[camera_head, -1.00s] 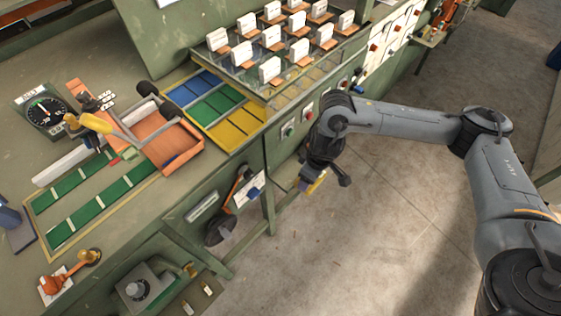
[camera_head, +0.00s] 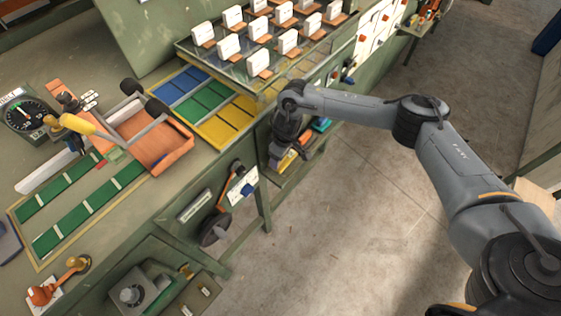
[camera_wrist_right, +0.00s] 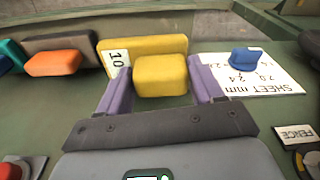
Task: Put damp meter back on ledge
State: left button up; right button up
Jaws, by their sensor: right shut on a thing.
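My right gripper (camera_wrist_right: 157,95) has its two purple fingers on either side of a yellow block (camera_wrist_right: 160,75), apparently the damp meter, and is shut on it. Behind the block is a yellow plate (camera_wrist_right: 150,44) with a white label reading 10. In the head view my right gripper (camera_head: 279,160) is at the ledge (camera_head: 270,181) on the bench's front, with the yellow piece (camera_head: 287,161) showing beside it. Whether the piece touches the ledge cannot be told. My left gripper is not in view.
An orange block (camera_wrist_right: 54,63) on a dark plate and a teal piece (camera_wrist_right: 12,54) lie left of the yellow piece. A card (camera_wrist_right: 252,72) with a blue block (camera_wrist_right: 246,56) is on its right. The floor at right is clear.

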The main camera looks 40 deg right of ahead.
aim_at(283, 163)
jog(key=shift+f, duration=1.9)
jog(key=shift+f, duration=0.15)
jog(key=o, duration=1.2)
jog(key=shift+o, duration=0.2)
notch_tip(283, 163, up, 12)
jog(key=s, duration=0.1)
jog(key=shift+s+d+p, duration=0.2)
jog(key=shift+d+p, duration=0.05)
jog(key=shift+p, duration=0.15)
